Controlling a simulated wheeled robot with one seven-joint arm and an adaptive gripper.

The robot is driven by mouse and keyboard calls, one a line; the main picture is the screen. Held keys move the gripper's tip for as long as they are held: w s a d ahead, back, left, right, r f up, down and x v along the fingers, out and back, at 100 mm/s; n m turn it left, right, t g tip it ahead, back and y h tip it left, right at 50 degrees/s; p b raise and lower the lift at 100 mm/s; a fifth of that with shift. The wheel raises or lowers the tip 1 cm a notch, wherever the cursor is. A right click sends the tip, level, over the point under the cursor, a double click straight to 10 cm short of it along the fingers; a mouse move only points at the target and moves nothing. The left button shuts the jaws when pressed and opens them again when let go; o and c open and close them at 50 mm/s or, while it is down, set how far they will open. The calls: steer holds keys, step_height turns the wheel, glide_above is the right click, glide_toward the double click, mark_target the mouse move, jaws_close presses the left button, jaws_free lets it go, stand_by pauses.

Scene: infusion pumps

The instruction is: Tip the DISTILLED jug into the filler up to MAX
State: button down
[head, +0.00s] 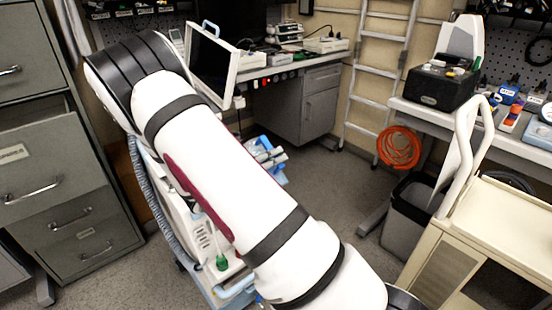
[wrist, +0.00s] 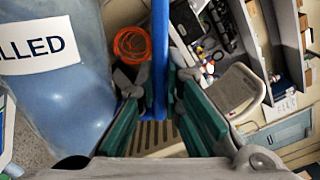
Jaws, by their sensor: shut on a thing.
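The jug (wrist: 72,100) is a large pale-blue translucent body at the left of the wrist view. Its white label shows the letters "LLED"; the rest is cut off. My gripper (wrist: 157,82) has its green-padded fingers closed on an upright blue bar (wrist: 159,45), which looks like the jug's handle. The gripper and jug do not show in the head view, where my own arm fills the middle. A pale machine with a green cap (head: 222,263) is partly hidden behind my arm. I cannot tell whether it bears the filler, and no MAX mark is readable.
A beige cart (head: 510,215) stands at the right, beside a grey bin (head: 405,222). An orange coil (head: 399,147) hangs near a ladder (head: 378,75). A grey cabinet (head: 60,190) stands at the left. Bare floor (head: 335,190) shows in the middle.

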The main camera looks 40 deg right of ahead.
steer(key=shift+w+r+n+p, duration=0.25)
steer(key=shift+r+n+p, duration=0.15)
steer(key=shift+r+p, duration=0.1)
steer(key=shift+w+r+n+p, duration=0.2)
steer(key=shift+r+n+p, duration=0.2)
steer(key=shift+r+p, duration=0.1)
stand_by(0.5)
